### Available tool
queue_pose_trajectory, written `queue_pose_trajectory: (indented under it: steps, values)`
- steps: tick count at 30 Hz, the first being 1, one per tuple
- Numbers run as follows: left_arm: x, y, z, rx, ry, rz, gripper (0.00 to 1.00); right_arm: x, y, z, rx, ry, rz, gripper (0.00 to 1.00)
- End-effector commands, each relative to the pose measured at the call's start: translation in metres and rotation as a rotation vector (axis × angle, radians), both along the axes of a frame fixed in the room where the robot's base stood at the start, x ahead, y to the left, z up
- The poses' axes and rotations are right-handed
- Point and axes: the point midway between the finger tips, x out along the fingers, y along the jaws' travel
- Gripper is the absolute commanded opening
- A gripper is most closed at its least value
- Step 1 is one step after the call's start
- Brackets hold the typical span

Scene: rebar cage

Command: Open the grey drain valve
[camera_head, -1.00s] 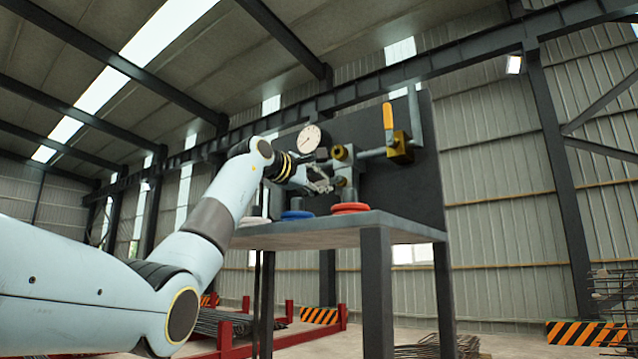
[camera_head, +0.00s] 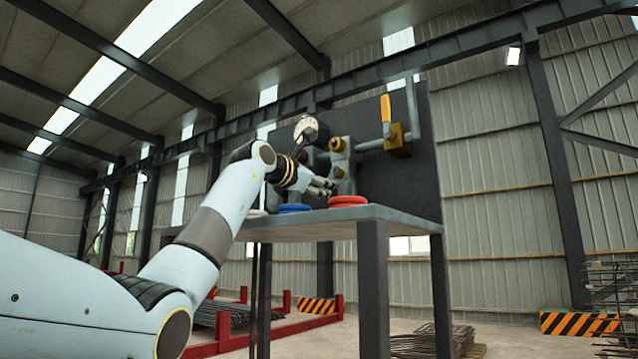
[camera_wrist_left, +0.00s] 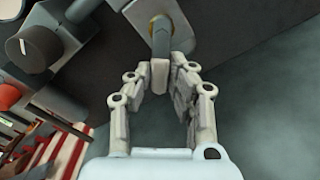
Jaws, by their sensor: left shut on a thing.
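In the head view my left gripper (camera_head: 326,187) is in front of the pipework, just above the bench top, and hides the lever there. How far the valve is turned I cannot tell. My right gripper is not in view.
Pipework on a dark panel (camera_head: 428,150) carries a gauge (camera_head: 305,127), a brass fitting (camera_head: 337,145) and a yellow lever (camera_head: 386,108). Red (camera_head: 348,201) and blue (camera_head: 294,208) discs lie on the bench (camera_head: 300,228). A red rack (camera_head: 225,338) stands on the floor.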

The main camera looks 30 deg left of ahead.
Motion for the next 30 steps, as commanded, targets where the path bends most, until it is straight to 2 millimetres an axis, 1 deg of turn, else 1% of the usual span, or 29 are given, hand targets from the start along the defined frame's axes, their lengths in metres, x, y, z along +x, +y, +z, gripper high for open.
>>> queue_pose_trajectory:
  steps: [4, 15, 21, 30]
  values:
    - [0.000, -0.006, -0.005, -0.138, 0.015, -0.001, 0.00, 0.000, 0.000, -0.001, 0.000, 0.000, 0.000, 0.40]
    - [-0.001, -0.017, -0.009, -0.453, 0.041, -0.001, 0.00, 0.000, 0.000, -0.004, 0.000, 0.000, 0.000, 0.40]
    - [-0.001, -0.022, -0.010, -0.571, 0.051, -0.001, 0.00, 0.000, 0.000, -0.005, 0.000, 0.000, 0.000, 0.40]
    - [-0.002, -0.025, -0.010, -0.657, 0.060, 0.000, 0.00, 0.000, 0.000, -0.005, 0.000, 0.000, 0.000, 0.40]
